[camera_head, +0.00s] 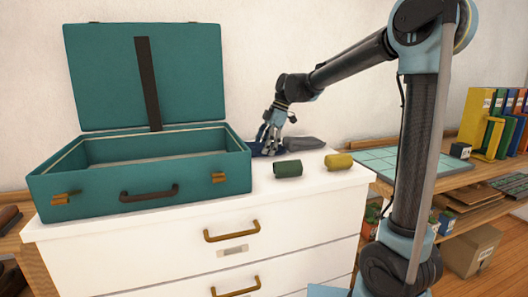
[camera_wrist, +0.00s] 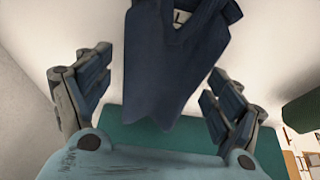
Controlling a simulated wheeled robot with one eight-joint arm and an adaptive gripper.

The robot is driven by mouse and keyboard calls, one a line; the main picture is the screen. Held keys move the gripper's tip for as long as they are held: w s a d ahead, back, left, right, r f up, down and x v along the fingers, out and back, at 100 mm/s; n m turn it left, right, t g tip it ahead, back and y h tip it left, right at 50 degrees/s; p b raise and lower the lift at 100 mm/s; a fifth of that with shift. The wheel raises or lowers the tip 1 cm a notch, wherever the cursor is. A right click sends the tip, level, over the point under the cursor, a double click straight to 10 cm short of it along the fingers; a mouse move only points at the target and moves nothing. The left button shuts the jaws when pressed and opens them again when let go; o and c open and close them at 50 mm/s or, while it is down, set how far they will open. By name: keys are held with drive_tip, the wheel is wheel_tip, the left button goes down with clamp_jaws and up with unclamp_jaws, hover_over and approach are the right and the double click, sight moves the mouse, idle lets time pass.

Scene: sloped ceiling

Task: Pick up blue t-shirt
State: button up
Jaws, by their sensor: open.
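The blue t-shirt (camera_wrist: 168,70) is dark navy with a white label at its collar. In the wrist view it lies between my two open fingers, and it runs out of the top edge. In the head view a small navy part of it (camera_head: 256,151) shows on the white dresser top behind the suitcase's right end, mostly hidden by my gripper (camera_head: 268,140). My gripper, also seen in the wrist view (camera_wrist: 155,95), points down over the t-shirt. I cannot tell whether the fingers touch it.
An open teal suitcase (camera_head: 150,195) stands left of my gripper on the white dresser (camera_head: 180,245). A dark green roll (camera_head: 288,169) and a yellow roll (camera_head: 339,161) lie in front. A grey folded cloth (camera_head: 305,143) lies just right of my gripper.

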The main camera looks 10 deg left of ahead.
drive_tip(key=c, duration=1.2)
drive_tip(key=shift+r, duration=0.1)
